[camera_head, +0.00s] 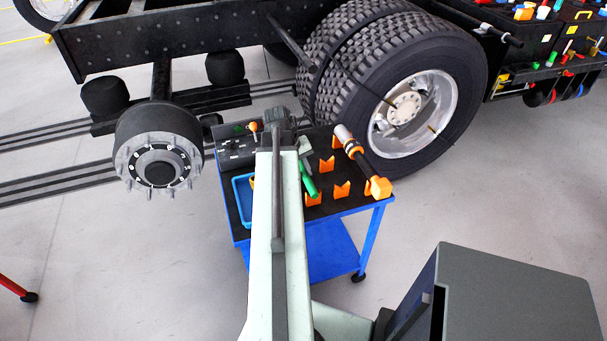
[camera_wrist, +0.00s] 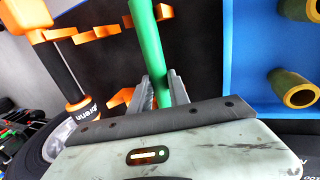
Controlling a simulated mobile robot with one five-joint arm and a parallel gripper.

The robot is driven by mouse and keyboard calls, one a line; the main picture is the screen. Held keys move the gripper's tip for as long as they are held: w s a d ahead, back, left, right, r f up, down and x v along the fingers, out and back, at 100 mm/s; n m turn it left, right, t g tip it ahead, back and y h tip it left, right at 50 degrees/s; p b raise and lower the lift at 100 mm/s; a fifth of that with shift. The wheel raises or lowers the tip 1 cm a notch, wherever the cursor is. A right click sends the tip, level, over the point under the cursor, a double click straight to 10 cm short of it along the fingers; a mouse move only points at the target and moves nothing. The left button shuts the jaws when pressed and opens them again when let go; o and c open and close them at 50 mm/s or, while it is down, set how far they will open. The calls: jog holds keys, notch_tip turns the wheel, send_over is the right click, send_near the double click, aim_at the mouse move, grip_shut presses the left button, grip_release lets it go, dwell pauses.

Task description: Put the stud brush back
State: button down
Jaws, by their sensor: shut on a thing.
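The stud brush shows as a green handle (camera_wrist: 147,45) in the wrist view, and its brush head is not visible there. My gripper (camera_wrist: 163,90) is shut on this handle, with one grey finger on each side. Orange V-shaped rests (camera_head: 342,190) stand on the dark top of the blue cart (camera_head: 318,216). I cannot tell whether the brush touches a rest.
A blue tray (camera_head: 241,200) on the left holds olive sockets (camera_wrist: 300,95). The bare wheel hub (camera_head: 158,165) and mounted double tyres (camera_head: 400,100) stand behind the cart.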

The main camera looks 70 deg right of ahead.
jog(key=shift+f, duration=0.15)
jog(key=c, duration=1.2)
grip_release()
jog(key=shift+c, duration=0.2)
jog(key=p+v, duration=0.7)
jog(key=v, duration=0.1)
jog(key=shift+w+f, duration=0.1)
